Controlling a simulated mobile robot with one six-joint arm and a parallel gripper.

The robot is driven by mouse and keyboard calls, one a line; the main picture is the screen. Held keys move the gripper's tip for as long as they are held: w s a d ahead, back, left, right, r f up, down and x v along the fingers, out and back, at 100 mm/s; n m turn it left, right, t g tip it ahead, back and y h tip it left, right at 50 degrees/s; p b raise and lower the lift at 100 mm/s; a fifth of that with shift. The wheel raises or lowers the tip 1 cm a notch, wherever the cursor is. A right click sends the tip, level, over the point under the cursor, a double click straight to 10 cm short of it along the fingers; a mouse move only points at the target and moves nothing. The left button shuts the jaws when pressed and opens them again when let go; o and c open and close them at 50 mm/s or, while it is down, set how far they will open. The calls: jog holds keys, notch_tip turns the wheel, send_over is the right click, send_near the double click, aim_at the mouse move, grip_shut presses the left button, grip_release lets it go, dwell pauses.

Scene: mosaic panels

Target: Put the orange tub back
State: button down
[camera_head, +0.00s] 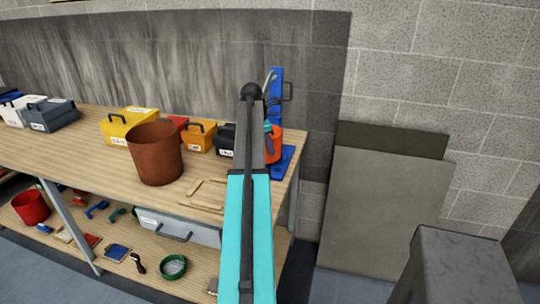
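An orange tub-like thing (274,147) shows at the right end of the workbench, partly hidden behind my arm. It is beside or in front of a blue upright stand (276,90) with a blue base; I cannot tell whether it rests on that base or is held above it. A small teal part touches its upper left in the picture and may belong to my wrist. My arm reaches up the middle of the picture and hides my gripper's fingers. A larger rust-brown tub (155,153) stands upright on the bench further left.
The wooden workbench (95,150) carries yellow (128,124), orange (198,136) and grey (50,115) toolboxes and loose wood strips (205,193). The lower shelf holds a red tub (31,207), a green ring-shaped dish (173,266) and tools. Panels (380,210) lean on the wall.

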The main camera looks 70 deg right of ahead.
aim_at(272, 160)
jog(key=shift+w+d, duration=0.2)
jog(key=shift+d, duration=0.25)
jog(key=shift+f+p, duration=0.7)
jog(key=shift+f, duration=1.1)
jog(key=c, duration=2)
grip_release()
jog(key=shift+f, duration=0.1)
jog(key=shift+s, duration=0.1)
jog(key=b+v, duration=0.2)
jog(key=v, duration=1)
